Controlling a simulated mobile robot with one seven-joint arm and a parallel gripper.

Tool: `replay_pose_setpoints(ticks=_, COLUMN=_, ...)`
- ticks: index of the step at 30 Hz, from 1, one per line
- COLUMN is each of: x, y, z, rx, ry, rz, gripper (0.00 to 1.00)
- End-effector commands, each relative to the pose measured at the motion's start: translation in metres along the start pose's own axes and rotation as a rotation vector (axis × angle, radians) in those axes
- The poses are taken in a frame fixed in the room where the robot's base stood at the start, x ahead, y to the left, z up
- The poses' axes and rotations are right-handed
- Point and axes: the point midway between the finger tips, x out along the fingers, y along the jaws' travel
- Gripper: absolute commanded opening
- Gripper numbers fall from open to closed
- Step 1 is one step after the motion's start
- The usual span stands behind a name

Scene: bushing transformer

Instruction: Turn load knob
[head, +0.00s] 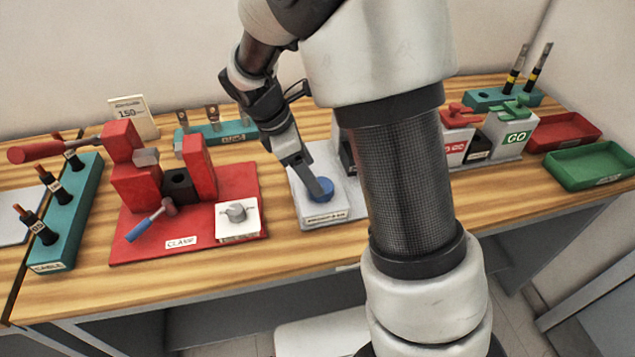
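A blue round knob (321,189) sits on a light grey panel box (314,213) near the middle of the bench, with a small label on its front that I cannot read clearly. My gripper (316,190) is lowered from the upper left, with its fingertips at the knob's top left edge. The fingers overlap in this view and hide part of the knob, so I cannot tell whether they are open or shut on it. My arm hides the right part of the panel box.
A red clamp fixture (243,178) with a hammer (150,220) stands left. A teal cable rack (78,215) is further left. The wooden bench's front strip is clear.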

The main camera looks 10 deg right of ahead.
Motion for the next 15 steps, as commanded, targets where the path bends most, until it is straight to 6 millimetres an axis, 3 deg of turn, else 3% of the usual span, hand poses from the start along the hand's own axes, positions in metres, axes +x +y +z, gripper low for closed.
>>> replay_pose_setpoints(ticks=6, x=0.037, y=0.0, z=0.0, rx=0.001, ry=-0.001, rz=-0.002, gripper=0.68)
replay_pose_setpoints(ticks=15, x=0.051, y=0.0, z=0.0, rx=0.001, ry=0.0, rz=0.0, gripper=0.68)
